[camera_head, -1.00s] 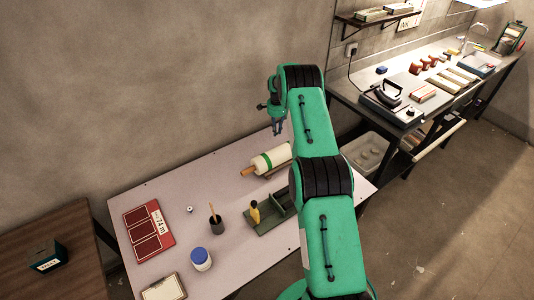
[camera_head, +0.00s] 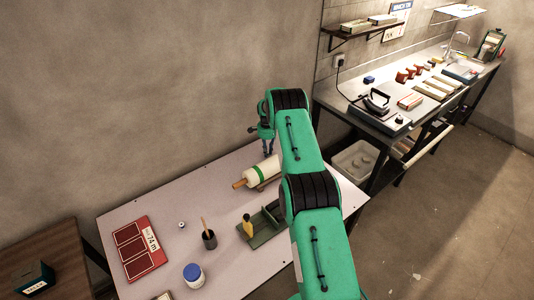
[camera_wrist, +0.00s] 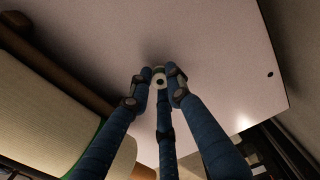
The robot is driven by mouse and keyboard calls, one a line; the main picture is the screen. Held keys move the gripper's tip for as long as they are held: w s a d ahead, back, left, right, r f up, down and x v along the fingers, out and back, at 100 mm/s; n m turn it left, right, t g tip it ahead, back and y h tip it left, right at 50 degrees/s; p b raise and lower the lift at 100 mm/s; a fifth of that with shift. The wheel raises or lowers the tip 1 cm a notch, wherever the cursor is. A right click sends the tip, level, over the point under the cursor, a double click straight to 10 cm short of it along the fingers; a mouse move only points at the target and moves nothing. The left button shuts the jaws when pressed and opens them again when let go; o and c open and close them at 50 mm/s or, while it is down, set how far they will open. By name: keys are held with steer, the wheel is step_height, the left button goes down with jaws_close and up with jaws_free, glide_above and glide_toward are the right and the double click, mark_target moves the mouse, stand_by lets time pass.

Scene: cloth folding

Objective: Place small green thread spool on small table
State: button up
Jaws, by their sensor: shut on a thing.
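In the head view the spool is too small to make out. A lower brown wooden table (camera_head: 45,243) stands at the left.
The roll (camera_head: 262,173), a green stand with a yellow-handled tool (camera_head: 247,225), a pencil cup (camera_head: 209,240), a blue-lidded jar (camera_head: 194,274), a small white piece (camera_head: 182,225) and a red board (camera_head: 138,250) occupy the pale table. A dark box (camera_head: 35,280) is on the brown table.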

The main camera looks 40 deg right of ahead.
steer(key=shift+f, duration=0.3)
steer(key=shift+f, duration=0.15)
steer(key=o, duration=0.7)
steer(key=shift+r, duration=0.2)
step_height(320, 180, up, 12)
steer(key=p, duration=0.1)
stand_by(0.6)
